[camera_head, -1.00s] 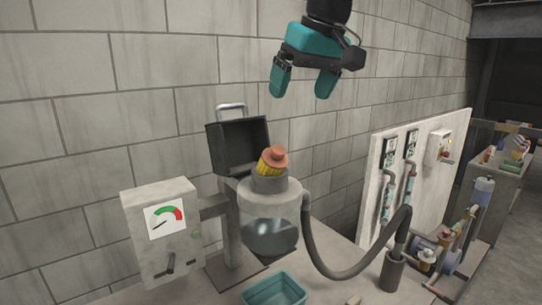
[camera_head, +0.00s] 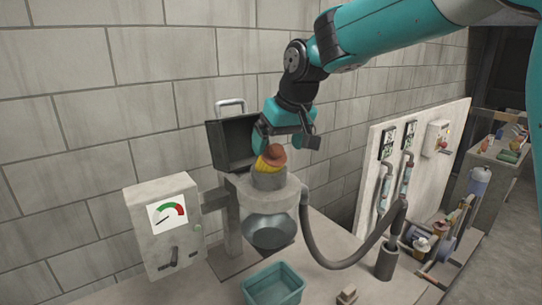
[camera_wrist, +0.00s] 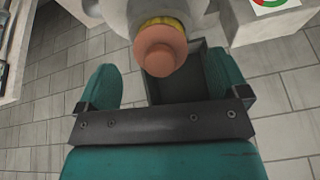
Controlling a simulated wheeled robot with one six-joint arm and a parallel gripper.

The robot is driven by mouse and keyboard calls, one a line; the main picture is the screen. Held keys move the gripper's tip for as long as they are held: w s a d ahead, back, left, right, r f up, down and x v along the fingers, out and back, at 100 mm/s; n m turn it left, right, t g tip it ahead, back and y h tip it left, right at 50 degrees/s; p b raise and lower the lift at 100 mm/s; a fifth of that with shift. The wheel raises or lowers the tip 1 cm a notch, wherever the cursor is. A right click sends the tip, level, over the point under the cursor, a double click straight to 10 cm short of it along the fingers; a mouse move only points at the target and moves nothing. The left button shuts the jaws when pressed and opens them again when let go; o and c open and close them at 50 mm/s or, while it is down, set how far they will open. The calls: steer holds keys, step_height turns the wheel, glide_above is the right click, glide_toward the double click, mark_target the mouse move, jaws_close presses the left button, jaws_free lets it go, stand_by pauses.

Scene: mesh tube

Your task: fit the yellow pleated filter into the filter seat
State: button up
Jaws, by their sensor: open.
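The yellow pleated filter (camera_head: 264,163) with its orange-brown cap (camera_head: 275,154) sits tilted in the grey filter seat (camera_head: 268,181) on top of the grey housing. Its lower part is hidden inside the seat. My gripper (camera_head: 284,142) is open and right by the cap. In the wrist view the cap (camera_wrist: 160,52) lies ahead of and between my open fingers (camera_wrist: 162,88), with a thin yellow rim of the filter (camera_wrist: 163,21) behind it. I cannot tell whether a finger touches the cap.
The dark open lid box (camera_head: 228,143) with a metal handle stands behind the seat. A gauge box (camera_head: 166,226) is at the left. A grey hose (camera_head: 335,266) curves to the right. A teal bin (camera_head: 273,285) and a small block (camera_head: 347,295) are in front.

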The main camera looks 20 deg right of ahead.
mark_target(272, 159)
steer(key=shift+p+x, duration=0.35)
steer(key=shift+x, duration=1.1)
steer(key=c, duration=1.1)
steer(key=shift+r, duration=0.1)
